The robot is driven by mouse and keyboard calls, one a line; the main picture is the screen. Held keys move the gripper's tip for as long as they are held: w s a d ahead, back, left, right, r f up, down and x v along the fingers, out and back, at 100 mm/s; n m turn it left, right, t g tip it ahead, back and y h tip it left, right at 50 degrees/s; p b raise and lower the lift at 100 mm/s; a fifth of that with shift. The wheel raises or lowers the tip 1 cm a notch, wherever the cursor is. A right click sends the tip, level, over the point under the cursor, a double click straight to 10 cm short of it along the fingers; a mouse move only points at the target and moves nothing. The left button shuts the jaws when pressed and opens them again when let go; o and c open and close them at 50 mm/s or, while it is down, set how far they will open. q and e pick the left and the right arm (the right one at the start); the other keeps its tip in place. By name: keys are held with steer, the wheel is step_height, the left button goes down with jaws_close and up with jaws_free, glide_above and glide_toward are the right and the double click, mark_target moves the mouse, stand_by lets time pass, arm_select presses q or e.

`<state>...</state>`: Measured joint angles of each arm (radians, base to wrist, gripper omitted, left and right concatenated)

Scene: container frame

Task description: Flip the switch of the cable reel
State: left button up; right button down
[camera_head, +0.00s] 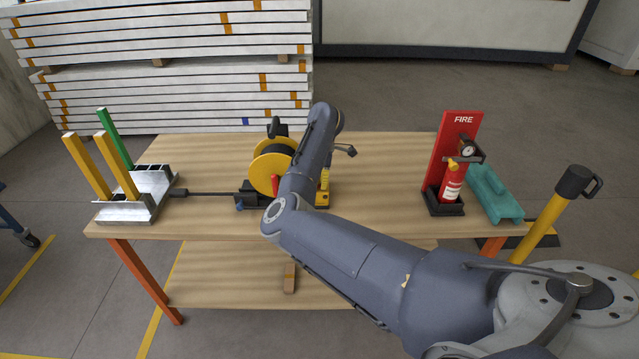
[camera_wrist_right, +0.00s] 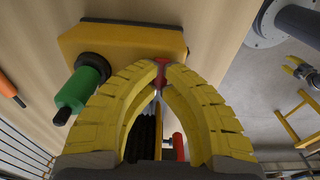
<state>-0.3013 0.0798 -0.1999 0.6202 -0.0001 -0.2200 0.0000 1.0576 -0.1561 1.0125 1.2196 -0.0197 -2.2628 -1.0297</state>
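The cable reel (camera_head: 265,170) with yellow discs stands on the wooden table, partly hidden behind my right arm. In the right wrist view, a yellow block (camera_wrist_right: 110,42) carries a small red switch (camera_wrist_right: 161,72). My right gripper (camera_wrist_right: 161,80) has its yellow fingers drawn together, with the narrow red switch between their tips. In the head view, my right gripper (camera_head: 324,179) is mostly hidden by its own arm, low beside the reel.
A green-gripped handle (camera_wrist_right: 76,88) stands close left of my fingers. On the table (camera_head: 385,190), a metal rack (camera_head: 135,210) with upright bars is left. A red fire stand (camera_head: 455,135) and teal block (camera_head: 490,190) are right. Clear wood lies between reel and stand.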

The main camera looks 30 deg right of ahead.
steer(key=shift+s+d+r, duration=0.1)
steer(key=shift+s+d, duration=0.4)
steer(key=shift+d, duration=0.2)
steer(key=shift+r, duration=0.1)
steer(key=shift+w+r, duration=0.1)
steer(key=shift+r, duration=0.15)
step_height(320, 180, up, 13)
steer(key=s+d, duration=0.1)
steer(key=shift+s+d, duration=0.15)
steer(key=shift+d, duration=0.25)
steer(key=shift+r, duration=0.1)
